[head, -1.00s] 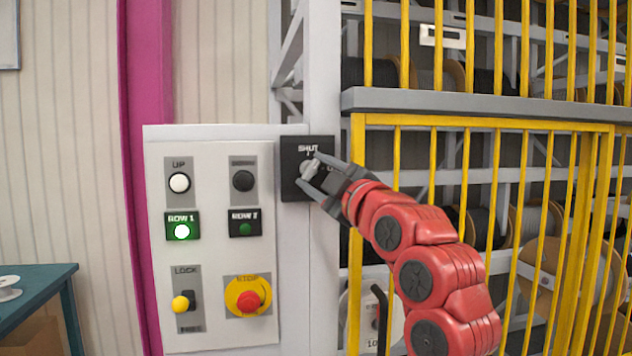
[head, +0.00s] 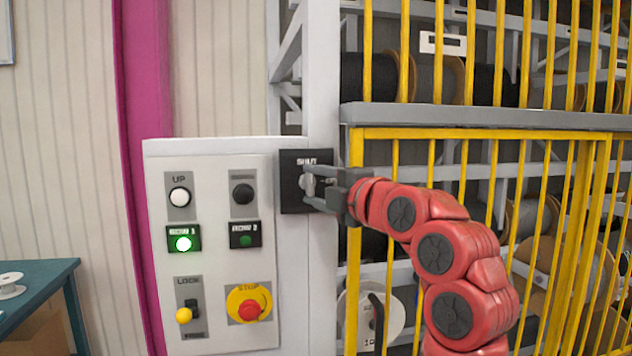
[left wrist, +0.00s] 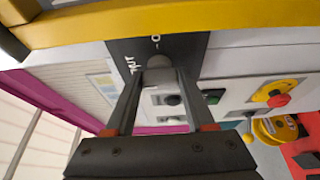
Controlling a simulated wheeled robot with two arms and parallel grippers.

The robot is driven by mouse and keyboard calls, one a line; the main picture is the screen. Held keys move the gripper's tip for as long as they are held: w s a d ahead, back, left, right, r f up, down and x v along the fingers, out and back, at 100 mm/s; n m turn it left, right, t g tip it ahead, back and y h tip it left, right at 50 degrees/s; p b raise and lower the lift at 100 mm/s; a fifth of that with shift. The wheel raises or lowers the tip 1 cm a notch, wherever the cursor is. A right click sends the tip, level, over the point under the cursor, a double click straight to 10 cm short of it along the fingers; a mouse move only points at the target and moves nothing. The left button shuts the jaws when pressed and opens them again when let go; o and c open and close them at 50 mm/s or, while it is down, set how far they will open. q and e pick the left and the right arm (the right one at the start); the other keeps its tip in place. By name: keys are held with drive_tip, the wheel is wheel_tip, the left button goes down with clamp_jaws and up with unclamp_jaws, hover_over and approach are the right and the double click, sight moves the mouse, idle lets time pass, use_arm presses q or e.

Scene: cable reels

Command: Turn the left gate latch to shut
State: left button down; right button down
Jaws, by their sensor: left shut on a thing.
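The left gate latch is a black plate (head: 290,201) with a grey knob (head: 307,183), on the grey post right of the control panel. The word SHUT shows at its top, and the knob looks about upright under it. My left gripper (head: 312,188) comes in level from the right, its two fingers shut on the knob, one above and one below. In the left wrist view the knob (left wrist: 158,72) sits between the fingertips, with the plate (left wrist: 190,50) behind it. The fingers hide part of the plate's right side. My right gripper is not in view.
The control panel (head: 217,270) with buttons, a lock switch and a red stop button (head: 249,309) is close on the left. Yellow gate bars (head: 354,250) stand behind my arm, with cable reels beyond. A teal table (head: 45,290) is at far left.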

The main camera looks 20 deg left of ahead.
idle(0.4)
use_arm(q)
drive_tip(key=shift+c, duration=1.3)
unclamp_jaws()
drive_tip(key=b+v, duration=0.2)
drive_tip(key=v, duration=1.5)
drive_tip(key=shift+d, duration=0.15)
drive_tip(key=shift+s, duration=0.15)
